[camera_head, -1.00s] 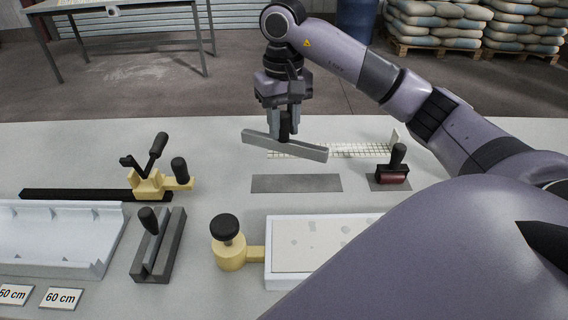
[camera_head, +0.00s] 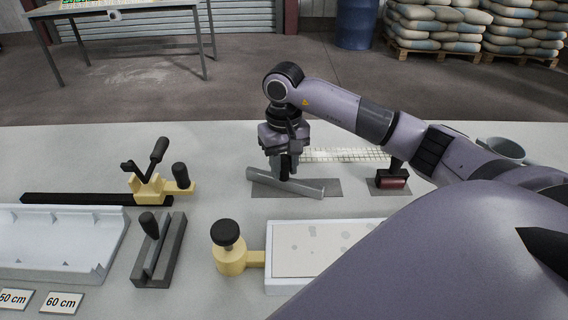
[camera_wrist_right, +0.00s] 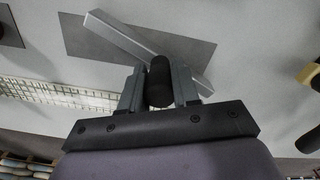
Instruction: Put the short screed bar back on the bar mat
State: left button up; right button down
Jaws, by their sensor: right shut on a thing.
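The short screed bar (camera_head: 308,190) is a grey metal bar with a black upright handle. My right gripper (camera_head: 285,172) is shut on that handle. The bar is at or just above the dark grey bar mat (camera_head: 330,184), turned at an angle to it, with its left end reaching past the mat. In the right wrist view the bar (camera_wrist_right: 125,38) crosses the mat (camera_wrist_right: 85,40) diagonally, and the black handle is between the fingers (camera_wrist_right: 158,85). I cannot tell whether the bar touches the mat. My left gripper is not in view.
A red roller (camera_head: 391,180) with a black handle stands right of the mat. A mesh strip (camera_head: 345,154) lies behind. A grey float (camera_head: 160,255) and white tray (camera_head: 60,262) lie left.

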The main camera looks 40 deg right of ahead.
jog(key=shift+f, duration=0.15)
jog(key=c, duration=0.8)
grip_release()
notch_tip(320, 180, up, 12)
jog(key=shift+r, duration=0.2)
